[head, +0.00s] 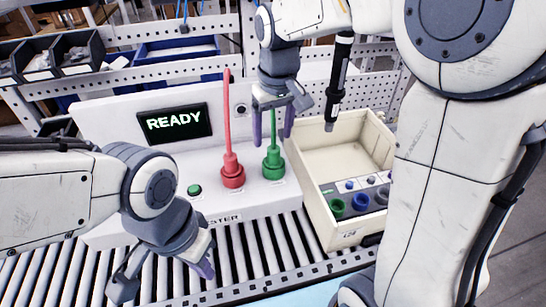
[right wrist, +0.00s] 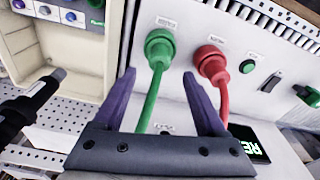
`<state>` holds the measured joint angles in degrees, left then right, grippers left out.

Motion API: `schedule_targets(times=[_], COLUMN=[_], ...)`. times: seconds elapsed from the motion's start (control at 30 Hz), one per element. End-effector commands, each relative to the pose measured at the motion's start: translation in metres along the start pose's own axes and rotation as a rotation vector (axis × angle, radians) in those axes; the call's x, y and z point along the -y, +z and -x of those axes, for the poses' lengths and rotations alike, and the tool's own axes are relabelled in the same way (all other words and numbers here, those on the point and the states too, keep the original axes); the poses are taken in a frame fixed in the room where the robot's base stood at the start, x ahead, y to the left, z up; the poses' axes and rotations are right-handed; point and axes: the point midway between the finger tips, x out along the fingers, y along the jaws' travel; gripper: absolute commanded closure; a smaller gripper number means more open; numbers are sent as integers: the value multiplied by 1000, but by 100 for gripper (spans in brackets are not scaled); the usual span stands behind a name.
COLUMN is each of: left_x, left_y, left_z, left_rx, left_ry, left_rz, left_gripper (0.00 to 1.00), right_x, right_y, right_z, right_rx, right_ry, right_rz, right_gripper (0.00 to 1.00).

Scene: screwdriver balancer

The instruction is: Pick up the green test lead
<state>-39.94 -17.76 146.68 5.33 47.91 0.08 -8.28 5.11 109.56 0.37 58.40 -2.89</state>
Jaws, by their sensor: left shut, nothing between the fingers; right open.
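The green test lead (head: 272,164) stands upright in the white tester (head: 120,120), its green cable rising from the plug. It also shows in the right wrist view (right wrist: 159,50). My right gripper (head: 272,140) is open above the plug, with its purple fingers on either side of the green cable. In the right wrist view the cable runs between the open fingers (right wrist: 166,88), and the plug lies beyond the tips. My left gripper (head: 207,268) is shut and empty, low in front of the tester, over the rollers.
A red test lead (head: 232,173) stands just left of the green one. A green button (head: 194,190) and a screen reading READY (head: 174,123) are on the tester. A cream crate (head: 318,205) with a socket panel stands to the right. A black screwdriver (head: 338,82) hangs above it.

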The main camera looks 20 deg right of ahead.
Motion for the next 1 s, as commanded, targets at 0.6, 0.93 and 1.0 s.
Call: schedule_targets(times=[0.6,0.93,1.0], left_x=[-1,-1,-1], left_y=[-1,-1,-1], left_z=[14,14,14], left_rx=[0,0,0], left_ry=[0,0,0], left_rz=[1,1,1], left_gripper=[100,100,100], right_x=[-1,-1,-1], right_y=[7,7,7], right_z=[-49,-48,-48], right_rx=[0,-1,-1], right_ry=[0,0,0], right_rz=[1,1,1], right_gripper=[26,100,100])
